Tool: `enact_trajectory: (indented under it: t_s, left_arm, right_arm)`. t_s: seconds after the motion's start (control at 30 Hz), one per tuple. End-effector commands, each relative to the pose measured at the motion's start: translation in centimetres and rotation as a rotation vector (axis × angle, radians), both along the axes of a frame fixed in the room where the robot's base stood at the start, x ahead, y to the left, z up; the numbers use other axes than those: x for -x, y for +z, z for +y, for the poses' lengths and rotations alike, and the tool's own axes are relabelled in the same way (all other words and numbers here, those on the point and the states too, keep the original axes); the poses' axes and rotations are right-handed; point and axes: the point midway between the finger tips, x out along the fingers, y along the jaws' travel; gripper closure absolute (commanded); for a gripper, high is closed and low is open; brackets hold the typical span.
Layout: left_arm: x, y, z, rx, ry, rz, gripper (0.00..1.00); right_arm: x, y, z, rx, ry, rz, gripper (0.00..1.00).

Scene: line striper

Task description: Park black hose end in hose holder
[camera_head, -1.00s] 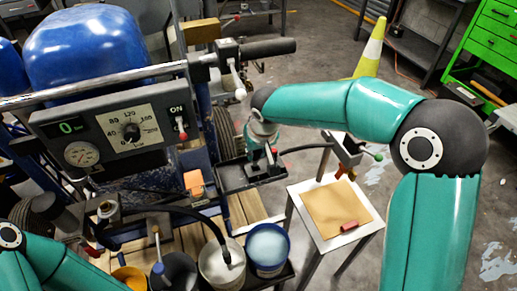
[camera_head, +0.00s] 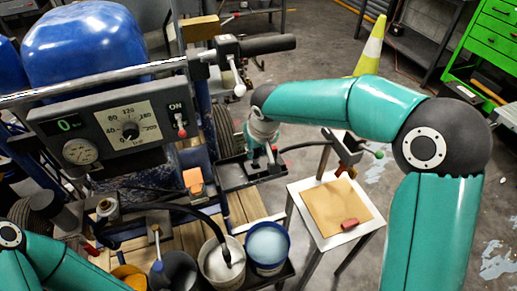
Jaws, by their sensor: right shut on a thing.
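A black hose (camera_head: 185,208) arcs over the cart's front, and its end goes down into the white bucket (camera_head: 212,272). My right gripper (camera_head: 265,165) is at the black tray (camera_head: 232,181) on the cart, well above and right of that bucket. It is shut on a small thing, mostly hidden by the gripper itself. Another dark hose (camera_head: 305,146) runs from beside this gripper toward a clamp with a green knob (camera_head: 378,154). I cannot tell which part is the hose holder. My left arm enters at the lower left, with its gripper out of view.
A blue bucket (camera_head: 267,245) stands right of the white one, with a dark bucket (camera_head: 176,274) on the left. A gauge panel (camera_head: 112,128) and a lever (camera_head: 237,80) rise behind. A small table (camera_head: 355,239) stands at right, with open floor beyond it.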

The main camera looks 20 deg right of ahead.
Motion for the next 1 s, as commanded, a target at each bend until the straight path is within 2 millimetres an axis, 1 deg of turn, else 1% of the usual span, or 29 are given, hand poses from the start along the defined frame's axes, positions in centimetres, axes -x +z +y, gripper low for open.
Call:
enact_trajectory:
  t_s: [0.53, 1.0]
  left_arm:
    - [0.00, -0.03, 0.00, 0.000, 0.000, 0.000, 0.60]
    - [0.00, -0.72, -0.01, 0.000, 0.000, 0.000, 0.60]
  right_arm:
    - [0.00, 0.00, -0.05, 0.000, -0.001, -0.001, 1.00]
    - [0.02, -0.69, -0.09, -0.001, -0.002, -0.001, 1.00]
